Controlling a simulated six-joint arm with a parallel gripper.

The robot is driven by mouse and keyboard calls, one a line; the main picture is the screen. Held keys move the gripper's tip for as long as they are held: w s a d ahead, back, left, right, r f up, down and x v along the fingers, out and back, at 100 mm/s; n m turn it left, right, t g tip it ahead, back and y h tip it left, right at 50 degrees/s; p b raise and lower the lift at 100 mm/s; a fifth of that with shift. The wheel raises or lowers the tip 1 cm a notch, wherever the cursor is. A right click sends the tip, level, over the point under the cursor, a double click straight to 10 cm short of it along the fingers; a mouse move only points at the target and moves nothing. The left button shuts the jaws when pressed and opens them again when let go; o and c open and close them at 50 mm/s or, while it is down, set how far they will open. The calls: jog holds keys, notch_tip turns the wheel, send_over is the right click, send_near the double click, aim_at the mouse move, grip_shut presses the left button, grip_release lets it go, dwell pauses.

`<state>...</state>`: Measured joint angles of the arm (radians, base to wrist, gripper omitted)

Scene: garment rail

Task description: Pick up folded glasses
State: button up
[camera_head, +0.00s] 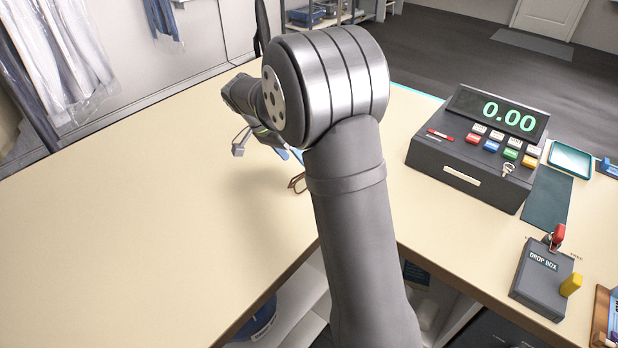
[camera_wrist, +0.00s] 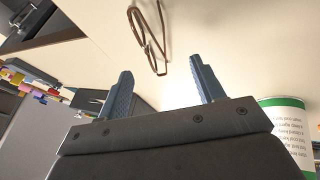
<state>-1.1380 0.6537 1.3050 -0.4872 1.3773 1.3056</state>
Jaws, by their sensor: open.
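The folded glasses (camera_wrist: 148,38) are thin and brown and lie on the beige counter at the top of the wrist view. In the head view only a small part of the glasses (camera_head: 297,182) shows beside my arm; the rest is hidden behind it. My gripper (camera_wrist: 160,88) is open, its two blue fingers apart with nothing between them. The glasses are a little beyond the fingertips and apart from them. In the head view my gripper (camera_head: 262,143) is above the counter and partly hidden by my arm.
A cash register (camera_head: 480,145) stands on the right counter, with a drop box (camera_head: 543,280) in front of it. A white and green container (camera_wrist: 287,125) is close to the right of my gripper in the wrist view. The left counter (camera_head: 130,240) is clear. Bagged clothes (camera_head: 55,50) hang at the left.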

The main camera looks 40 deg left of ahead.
jog(key=x, duration=0.5)
jog(key=shift+d, duration=0.15)
jog(key=c, duration=1.3)
jog(key=shift+r, duration=0.1)
